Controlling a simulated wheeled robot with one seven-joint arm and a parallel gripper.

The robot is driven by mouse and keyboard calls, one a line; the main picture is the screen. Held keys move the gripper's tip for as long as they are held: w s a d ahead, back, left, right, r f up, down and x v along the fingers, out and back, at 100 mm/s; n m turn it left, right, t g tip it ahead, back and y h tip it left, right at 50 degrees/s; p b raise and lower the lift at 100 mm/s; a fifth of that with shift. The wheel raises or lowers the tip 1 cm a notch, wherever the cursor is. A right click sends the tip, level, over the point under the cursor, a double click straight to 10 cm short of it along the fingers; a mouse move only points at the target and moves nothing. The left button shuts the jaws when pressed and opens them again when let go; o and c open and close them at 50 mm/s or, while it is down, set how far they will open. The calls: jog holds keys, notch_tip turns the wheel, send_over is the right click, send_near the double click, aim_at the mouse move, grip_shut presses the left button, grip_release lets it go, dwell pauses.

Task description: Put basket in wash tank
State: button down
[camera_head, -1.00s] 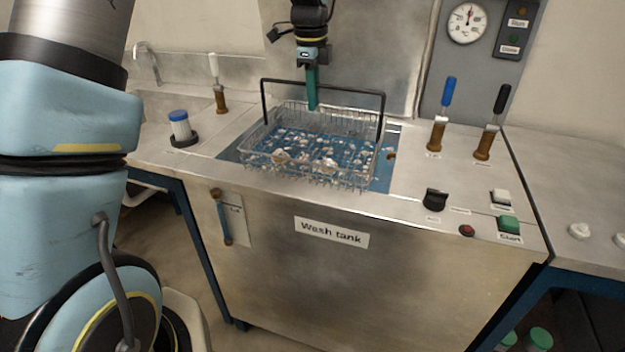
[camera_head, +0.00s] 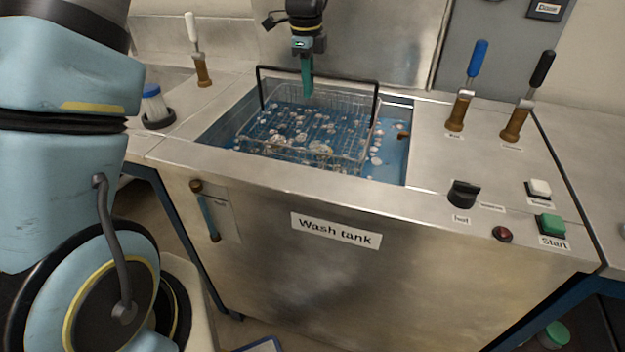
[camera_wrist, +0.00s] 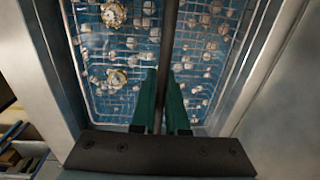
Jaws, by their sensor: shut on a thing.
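The wire basket (camera_head: 350,145) has a black arched handle (camera_head: 345,76) and sits level inside the opening of the wash tank (camera_head: 409,160), over blue liquid. Its rim is near the level of the tank's top. My gripper (camera_head: 307,92), with green fingers, is above the basket, shut on the handle's top bar. In the wrist view the green fingers (camera_wrist: 165,105) straddle the dark bar, and the basket mesh (camera_wrist: 120,45) shows below with round metal parts. Whether the basket touches the tank floor is hidden.
Blue (camera_head: 475,65) and black (camera_head: 540,70) levers stand right of the tank, with a black knob (camera_head: 463,194) and green start button (camera_head: 551,225) in front. A white lever (camera_head: 192,35) and blue-capped container (camera_head: 153,103) stand left.

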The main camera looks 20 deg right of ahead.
aim_at(308, 133)
notch_tip(308, 133, down, 11)
jog(key=shift+w, duration=0.1)
jog(key=shift+f+p, duration=0.35)
jog(key=shift+f, duration=1.55)
jog(key=c, duration=0.9)
grip_release()
